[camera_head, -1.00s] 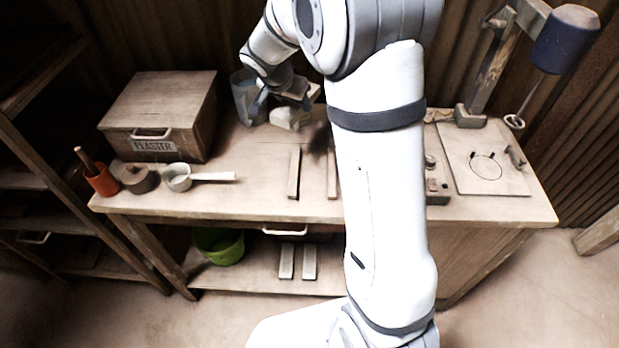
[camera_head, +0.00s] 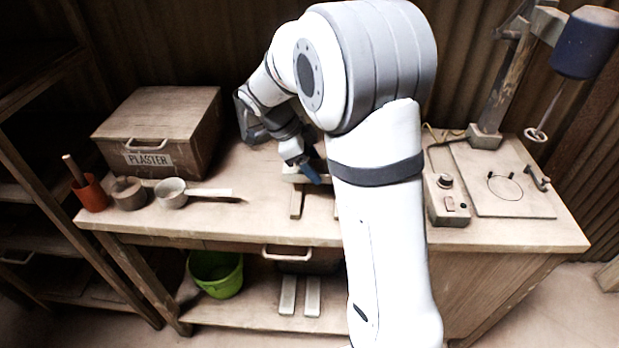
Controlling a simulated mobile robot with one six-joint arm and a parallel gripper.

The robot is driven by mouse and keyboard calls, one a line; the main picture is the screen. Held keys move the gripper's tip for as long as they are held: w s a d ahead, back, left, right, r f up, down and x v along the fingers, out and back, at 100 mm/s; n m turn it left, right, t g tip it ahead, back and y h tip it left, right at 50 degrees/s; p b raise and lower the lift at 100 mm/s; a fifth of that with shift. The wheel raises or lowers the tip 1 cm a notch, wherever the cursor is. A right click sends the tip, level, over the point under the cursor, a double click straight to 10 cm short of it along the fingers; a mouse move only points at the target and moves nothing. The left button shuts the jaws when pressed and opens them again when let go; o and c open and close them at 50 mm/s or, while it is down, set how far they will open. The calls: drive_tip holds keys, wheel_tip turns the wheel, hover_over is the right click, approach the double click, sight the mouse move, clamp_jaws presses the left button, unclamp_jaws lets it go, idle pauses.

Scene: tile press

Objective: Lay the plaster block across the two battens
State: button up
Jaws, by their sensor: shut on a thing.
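The pale plaster block (camera_head: 293,179) is at my gripper (camera_head: 304,172), over the back part of the bench. My gripper points down and is shut on it. The left batten (camera_head: 296,205) runs front to back on the bench, its far end under the block. The right batten (camera_head: 336,211) is almost wholly hidden behind my arm. The block lies crosswise to the left batten, but its right part is mostly hidden by my gripper and arm. I cannot tell whether it touches the battens or hangs just above them.
A plaster box (camera_head: 160,130), a ladle (camera_head: 172,192), a round pot (camera_head: 129,193) and an orange cup (camera_head: 91,195) stand at left. A control box (camera_head: 446,198) and a board (camera_head: 500,185) are at right. Two pale bars (camera_head: 300,297) and a green bucket (camera_head: 216,273) are below.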

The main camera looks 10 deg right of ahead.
wheel_tip(320, 180, down, 4)
drive_tip(key=shift+r, duration=0.15)
drive_tip(key=shift+f+b, duration=0.3)
drive_tip(key=shift+b, duration=0.15)
drive_tip(key=o, duration=1.2)
drive_tip(key=shift+r, duration=0.2)
